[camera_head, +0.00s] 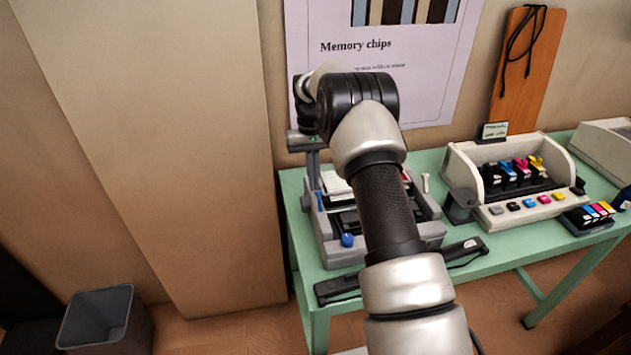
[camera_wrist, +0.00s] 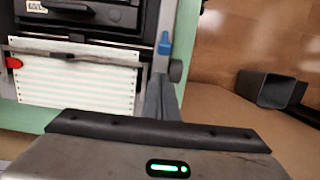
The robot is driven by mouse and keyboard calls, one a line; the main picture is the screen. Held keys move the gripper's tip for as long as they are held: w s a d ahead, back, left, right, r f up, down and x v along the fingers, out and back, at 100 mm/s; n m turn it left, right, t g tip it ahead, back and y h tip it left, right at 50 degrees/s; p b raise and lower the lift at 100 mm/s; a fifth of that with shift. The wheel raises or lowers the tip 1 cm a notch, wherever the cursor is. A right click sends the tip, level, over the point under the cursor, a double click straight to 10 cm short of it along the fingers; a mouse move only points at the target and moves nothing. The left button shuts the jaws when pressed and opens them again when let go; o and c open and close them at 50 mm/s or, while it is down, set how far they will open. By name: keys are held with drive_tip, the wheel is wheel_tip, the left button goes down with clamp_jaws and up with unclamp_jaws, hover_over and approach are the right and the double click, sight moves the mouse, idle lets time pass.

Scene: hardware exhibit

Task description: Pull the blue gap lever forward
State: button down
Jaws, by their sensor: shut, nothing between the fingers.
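The blue gap lever (camera_wrist: 165,43) stands at the right side of the printer in the wrist view. In the head view the blue lever (camera_head: 319,200) is a small piece at the printer's left side. My gripper (camera_wrist: 160,80) is shut and empty, its fingertips just below the lever in the wrist view. A small gap seems to lie between them; I cannot tell if they touch. In the head view my gripper (camera_head: 315,186) points down over the printer's left edge. The printer (camera_head: 328,251) is grey, with striped paper (camera_wrist: 75,80), and is partly hidden by my arm.
A dark round knob (camera_wrist: 176,70) is close beside my fingers. A blue knob (camera_head: 347,240) is on the printer's front. An ink cartridge exhibit (camera_head: 490,218) stands right on the green table (camera_head: 302,240). A grey bin (camera_head: 105,318) is on the floor; a wall panel stands left.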

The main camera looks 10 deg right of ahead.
drive_tip(key=shift+s+r, duration=0.35)
drive_tip(key=shift+s, duration=0.25)
drive_tip(key=shift+s+r, duration=0.35)
drive_tip(key=shift+s, duration=0.25)
drive_tip(key=shift+s+t+b, duration=0.1)
drive_tip(key=shift+t+b, duration=0.2)
drive_tip(key=shift+b, duration=0.1)
